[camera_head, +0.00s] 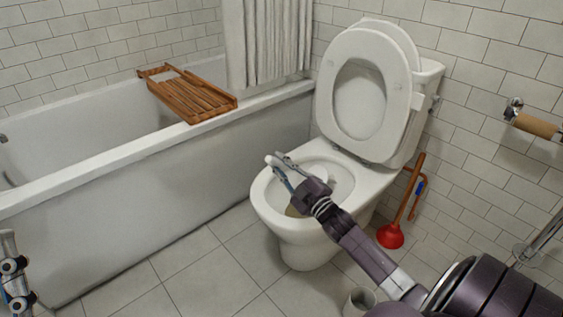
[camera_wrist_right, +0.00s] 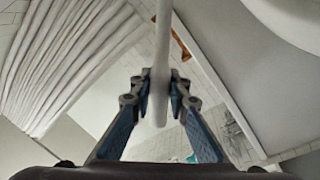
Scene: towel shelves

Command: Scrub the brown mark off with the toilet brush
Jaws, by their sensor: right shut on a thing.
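The toilet (camera_head: 300,240) stands with its lid and seat raised and its bowl open. A brown patch (camera_head: 293,211) shows inside the bowl at the front, partly behind my right gripper. My right gripper (camera_head: 277,164) is over the bowl, pointing to the left. In the right wrist view the gripper (camera_wrist_right: 158,95) is shut on a slim white handle (camera_wrist_right: 158,60), which appears to be the toilet brush. My left gripper (camera_head: 14,270) shows only partly at the left edge.
A white bathtub (camera_head: 150,200) with a wooden rack (camera_head: 190,95) and a curtain (camera_head: 265,40) is on the left. A red plunger (camera_head: 390,236) stands right of the toilet. A white cup-like holder (camera_head: 360,300) is on the floor in front. The floor at left centre is clear.

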